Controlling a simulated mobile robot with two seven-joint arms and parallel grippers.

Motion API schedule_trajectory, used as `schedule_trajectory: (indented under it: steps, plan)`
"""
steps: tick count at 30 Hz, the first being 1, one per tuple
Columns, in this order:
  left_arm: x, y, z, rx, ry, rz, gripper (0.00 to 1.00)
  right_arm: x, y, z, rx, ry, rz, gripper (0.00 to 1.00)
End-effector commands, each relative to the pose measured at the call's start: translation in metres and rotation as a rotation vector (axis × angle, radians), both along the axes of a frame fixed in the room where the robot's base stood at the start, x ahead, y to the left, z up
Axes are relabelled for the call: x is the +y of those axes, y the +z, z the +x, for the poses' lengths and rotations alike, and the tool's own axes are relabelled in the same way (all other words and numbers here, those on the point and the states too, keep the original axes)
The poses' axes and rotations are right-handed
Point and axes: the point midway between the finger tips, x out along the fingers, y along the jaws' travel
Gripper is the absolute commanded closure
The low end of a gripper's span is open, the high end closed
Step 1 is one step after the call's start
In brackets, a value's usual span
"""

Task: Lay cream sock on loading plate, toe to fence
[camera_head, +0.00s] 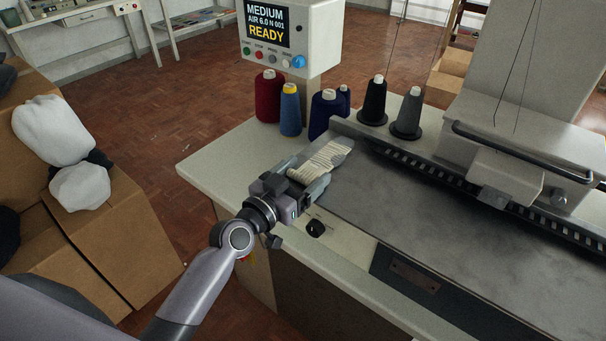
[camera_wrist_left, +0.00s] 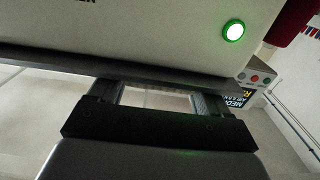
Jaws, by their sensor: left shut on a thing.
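The cream sock (camera_head: 326,157) is a small ribbed piece at the left end of the machine's table. My left gripper (camera_head: 311,178) is shut on it, with its fingers along the sock's near side. The sock's far end reaches the left end of the dark grey loading plate (camera_head: 400,205); I cannot tell whether it touches the plate. The toe is not clear. A raised rail (camera_head: 430,166) with a dark toothed strip runs along the plate's back, perhaps the fence. The left wrist view shows the gripper fingers (camera_wrist_left: 157,97), but no clear sock. My right gripper is not in view.
Thread cones (camera_head: 322,113) stand behind the sock, with a control box (camera_head: 292,45) reading READY beyond. Cardboard boxes (camera_head: 100,235) with white bundles stand at left. The plate's middle is bare. A green lit button (camera_wrist_left: 233,30) shows.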

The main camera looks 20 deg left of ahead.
Motion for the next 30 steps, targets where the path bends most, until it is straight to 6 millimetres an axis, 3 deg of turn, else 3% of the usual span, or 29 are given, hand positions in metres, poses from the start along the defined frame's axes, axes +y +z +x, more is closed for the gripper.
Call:
schedule_trajectory:
  steps: [2, 3, 4, 5, 14, 17, 30]
  plan:
    - [0.0, -0.004, 0.0, 0.0, 0.0, 0.0, 0.51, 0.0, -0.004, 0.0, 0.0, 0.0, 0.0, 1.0]
    - [0.0, -0.002, 0.0, -0.001, 0.0, 0.0, 0.12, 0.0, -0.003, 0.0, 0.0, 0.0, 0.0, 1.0]
    - [0.0, -0.002, 0.0, -0.001, 0.0, 0.0, 0.03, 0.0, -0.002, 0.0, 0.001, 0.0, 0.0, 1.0]
    - [0.0, -0.002, 0.0, 0.0, 0.0, 0.0, 0.0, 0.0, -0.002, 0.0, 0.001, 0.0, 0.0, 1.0]
    - [0.0, 0.002, 0.0, -0.001, 0.0, 0.0, 0.0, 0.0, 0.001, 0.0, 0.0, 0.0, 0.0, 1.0]
    - [0.003, 0.0, -0.008, 0.0, 0.0, 0.001, 0.0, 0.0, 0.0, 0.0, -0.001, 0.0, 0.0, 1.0]
    - [0.029, -0.001, -0.08, 0.002, -0.001, 0.004, 0.0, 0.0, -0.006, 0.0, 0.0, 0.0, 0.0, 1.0]
